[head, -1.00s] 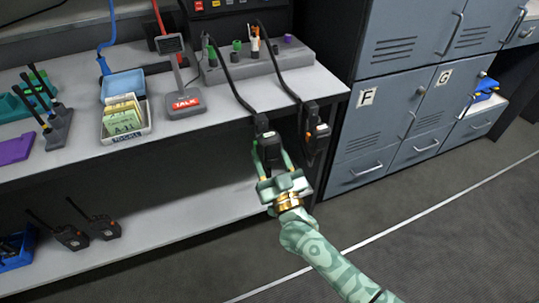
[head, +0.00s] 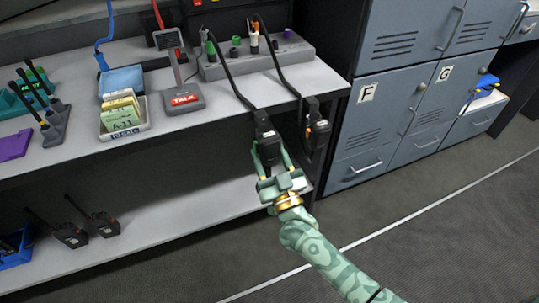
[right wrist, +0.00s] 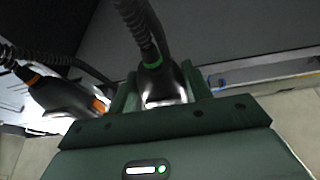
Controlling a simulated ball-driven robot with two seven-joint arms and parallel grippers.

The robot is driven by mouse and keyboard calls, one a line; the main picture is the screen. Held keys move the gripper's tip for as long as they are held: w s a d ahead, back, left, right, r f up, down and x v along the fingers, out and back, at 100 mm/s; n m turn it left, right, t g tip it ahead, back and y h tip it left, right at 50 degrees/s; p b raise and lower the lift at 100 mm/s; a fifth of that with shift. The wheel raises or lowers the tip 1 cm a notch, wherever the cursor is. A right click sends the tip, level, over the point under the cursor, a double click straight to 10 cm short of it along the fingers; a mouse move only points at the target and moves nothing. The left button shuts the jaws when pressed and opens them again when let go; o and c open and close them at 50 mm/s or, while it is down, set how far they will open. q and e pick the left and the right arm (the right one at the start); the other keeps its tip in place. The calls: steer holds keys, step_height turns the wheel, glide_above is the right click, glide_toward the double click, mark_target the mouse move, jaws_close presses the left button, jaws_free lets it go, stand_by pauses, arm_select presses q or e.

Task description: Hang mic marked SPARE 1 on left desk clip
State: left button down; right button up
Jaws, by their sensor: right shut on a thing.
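My right gripper (head: 268,165) is shut on a black corded mic (head: 268,148) at the front edge of the desk. In the right wrist view this mic (right wrist: 160,82) has a green ring at its cord end and sits between the fingers. Its cord runs up to the box on the desk. A second black mic (head: 317,132) with an orange mark hangs just to its right at the desk edge; it also shows in the right wrist view (right wrist: 65,95). The desk clips are hidden behind the mics. I cannot read any label on either mic. My left gripper is out of view.
The desk (head: 225,100) holds a grey connector box (head: 290,58), a TALK desk microphone (head: 184,98), a card tray (head: 124,122) and radios in a stand (head: 55,125). Grey lockers (head: 385,110) stand to the right. The floor in front is clear.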

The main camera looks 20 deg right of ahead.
steer(key=o, duration=1)
steer(key=shift+c, duration=0.2)
steer(key=shift+s+f, duration=0.1)
steer(key=shift+s, duration=0.25)
steer(key=shift+p+v, duration=0.55)
steer(key=shift+v, duration=0.5)
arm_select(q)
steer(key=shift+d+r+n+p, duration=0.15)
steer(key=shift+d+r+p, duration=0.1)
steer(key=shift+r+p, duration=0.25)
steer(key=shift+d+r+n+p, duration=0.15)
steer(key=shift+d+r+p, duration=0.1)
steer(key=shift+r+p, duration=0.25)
arm_select(e)
steer(key=v, duration=1.3)
steer(key=shift+s, duration=0.25)
